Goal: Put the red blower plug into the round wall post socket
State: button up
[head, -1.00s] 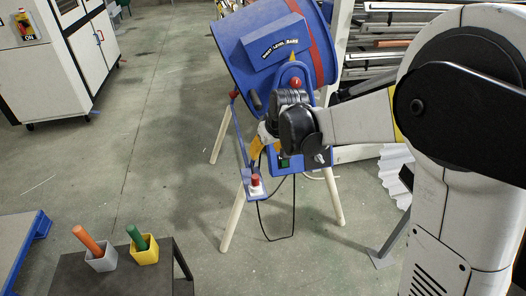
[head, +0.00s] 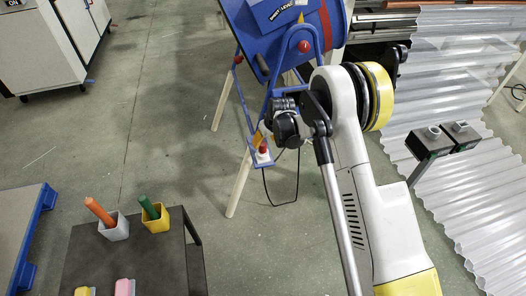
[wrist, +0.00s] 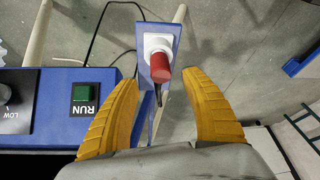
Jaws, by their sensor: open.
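The red plug (wrist: 160,70) stands in a white socket (wrist: 158,44) on a blue bracket (wrist: 167,28) in the wrist view. In the head view the plug (head: 264,147) shows small, low on the blue blower's stand. My gripper (wrist: 162,80) is open, with one yellow finger on each side of the plug; no contact is visible. The fingers are mostly hidden in the head view. At right in the head view, a grey post (head: 421,172) carries two dark socket boxes, a left one (head: 429,145) and a right one (head: 463,137). I cannot tell which is round.
The blue blower (head: 283,32) stands on pale legs. A green RUN button (wrist: 84,93) is left of my fingers. A black cable (head: 280,200) hangs below. Corrugated sheets (head: 465,80) fill the right. A dark table (head: 140,258) holds two cups. Floor between is clear.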

aim_at(263, 144)
jog(key=b+x, duration=0.2)
jog(key=x, duration=0.3)
jog(key=shift+a+f+b, duration=0.1)
jog(key=shift+b, duration=0.2)
grip_shut()
